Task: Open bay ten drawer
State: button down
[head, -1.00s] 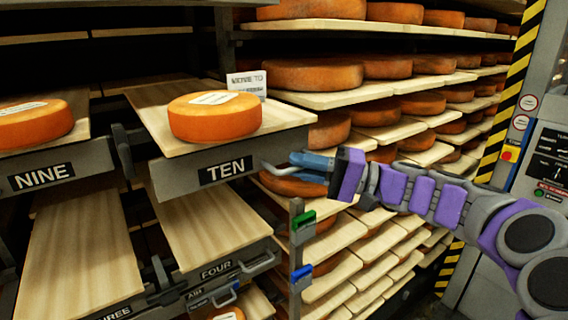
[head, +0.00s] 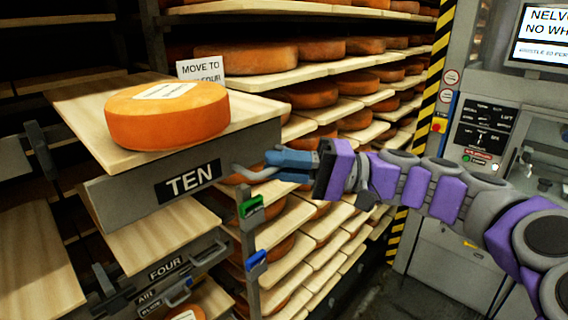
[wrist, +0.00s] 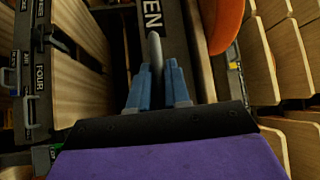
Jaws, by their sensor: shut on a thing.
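The bay ten drawer (head: 95,205) has a grey front labelled TEN and a wooden board on top. It stands out from the rack, further forward than the FOUR drawer (head: 150,262) below it. An orange cheese wheel (head: 168,115) with a paper label sits on its board. My gripper (head: 276,165) is shut on the drawer's handle (head: 250,175) at the right end of the front. In the wrist view the blue fingers (wrist: 158,85) close around the grey handle bar (wrist: 155,48), with part of the TEN label beyond.
A white card (head: 201,72) starting MOVE TO stands behind the wheel. Shelves of cheese (head: 310,95) fill the back. A post with green (head: 250,207) and blue (head: 256,262) clips stands below the handle. A control panel (head: 483,135) and a striped post (head: 425,110) are at right.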

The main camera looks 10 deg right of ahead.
jog(key=shift+a+f, duration=0.1)
jog(key=shift+f, duration=0.15)
jog(key=c, duration=1.4)
grip_release()
jog(key=shift+o, duration=0.9)
jog(key=shift+a+r, duration=0.1)
jog(key=shift+a, duration=0.15)
jog(key=p+v, duration=0.1)
jog(key=v, duration=1.6)
jog(key=shift+d, duration=0.25)
jog(key=shift+a, duration=0.1)
